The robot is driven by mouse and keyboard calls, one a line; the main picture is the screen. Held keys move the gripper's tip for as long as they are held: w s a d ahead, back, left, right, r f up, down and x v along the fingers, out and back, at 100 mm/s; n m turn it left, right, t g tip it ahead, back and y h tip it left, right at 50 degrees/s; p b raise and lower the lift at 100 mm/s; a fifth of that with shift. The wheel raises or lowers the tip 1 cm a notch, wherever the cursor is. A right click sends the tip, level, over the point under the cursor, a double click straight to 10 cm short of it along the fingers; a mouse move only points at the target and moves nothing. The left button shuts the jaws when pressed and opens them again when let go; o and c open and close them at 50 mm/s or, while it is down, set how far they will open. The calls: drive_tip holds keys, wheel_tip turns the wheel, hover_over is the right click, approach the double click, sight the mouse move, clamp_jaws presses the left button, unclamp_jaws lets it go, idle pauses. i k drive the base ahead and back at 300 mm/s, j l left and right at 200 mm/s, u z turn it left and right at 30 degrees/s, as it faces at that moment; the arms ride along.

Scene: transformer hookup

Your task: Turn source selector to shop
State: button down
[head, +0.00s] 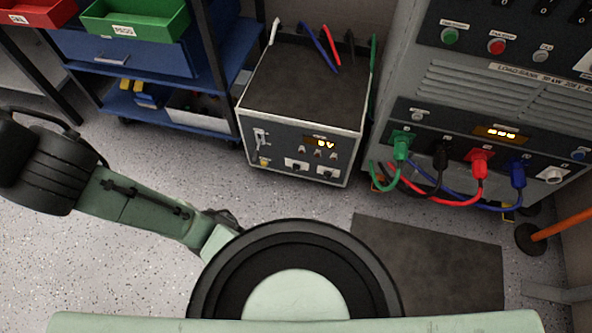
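The transformer box (306,82) stands on the floor at centre, with a dark top and a grey front panel. Its front panel shows a lit amber display (325,143) that appears to read 0 V, a lever-like switch (261,138) at left, and several small controls (297,164) low on the panel. I cannot tell which control is the source selector or read its label or position. My arm reaches in from the left and bends back toward my base, in front of the box and apart from it. My gripper is not visible.
The load bank (490,110) at right has green, black, red and blue plugs (480,163) with hanging cables. Loose cable ends (330,48) rise behind the box. A blue shelf cart (150,100) stands left. A dark mat (428,262) and an orange pole (562,224) are at lower right.

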sight(295, 168)
drive_tip(key=k+l+u, duration=0.25)
drive_tip(key=l, duration=0.15)
drive_tip(key=k+l+u, duration=0.2)
drive_tip(key=l, duration=0.2)
drive_tip(key=k+l+u, duration=0.25)
drive_tip(key=i+l, duration=0.55)
